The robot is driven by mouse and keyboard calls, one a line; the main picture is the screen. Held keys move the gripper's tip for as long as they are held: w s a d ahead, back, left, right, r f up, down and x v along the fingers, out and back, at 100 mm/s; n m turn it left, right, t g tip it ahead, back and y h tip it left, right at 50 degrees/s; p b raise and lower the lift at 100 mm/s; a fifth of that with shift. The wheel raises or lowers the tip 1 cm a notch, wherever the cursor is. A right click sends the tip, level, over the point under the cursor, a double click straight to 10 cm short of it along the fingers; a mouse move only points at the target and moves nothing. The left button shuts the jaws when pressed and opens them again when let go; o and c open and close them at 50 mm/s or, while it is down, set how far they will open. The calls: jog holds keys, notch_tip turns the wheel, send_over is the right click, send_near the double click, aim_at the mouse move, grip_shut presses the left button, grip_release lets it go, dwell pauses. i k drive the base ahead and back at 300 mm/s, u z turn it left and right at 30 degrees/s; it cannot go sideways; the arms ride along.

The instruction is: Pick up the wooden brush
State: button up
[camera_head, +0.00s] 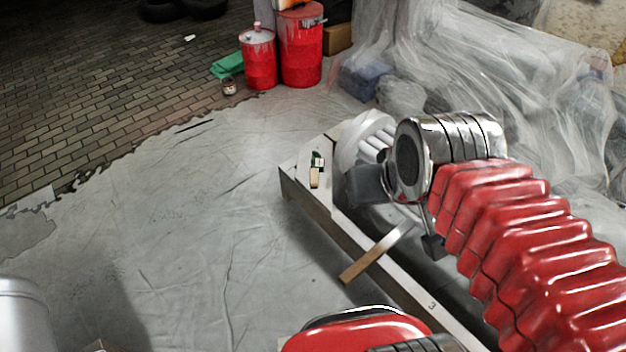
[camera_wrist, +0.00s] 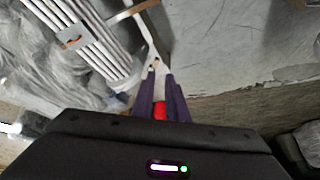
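What looks like the wooden brush (camera_head: 315,176), a small piece with a pale wooden part and a dark green and white part, lies on the far end of a white-topped plank (camera_head: 322,195). In the wrist view a small pale and dark piece (camera_wrist: 155,64), probably the brush, shows just beyond my fingertips. My gripper (camera_wrist: 160,78) has two dark fingers with a gap between them, and nothing is seen held. In the head view my arm reaches in from the right, and its end is right of the brush, apart from it.
A wooden slat (camera_head: 368,263) lies across the plank nearer to me. Clear plastic sheeting (camera_head: 470,70) covers things at the right. Red canisters (camera_head: 300,52) stand at the back. The sheeted floor (camera_head: 190,220) left of the plank is clear.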

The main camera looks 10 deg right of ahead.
aim_at(314, 171)
jog(key=u, duration=0.75)
jog(key=k, duration=0.95)
jog(key=u, duration=0.9)
jog(key=k, duration=0.4)
jog(key=u, duration=0.2)
jog(key=i, duration=1.75)
jog(key=z, duration=0.55)
jog(key=i, duration=1.5)
jog(key=z, duration=0.35)
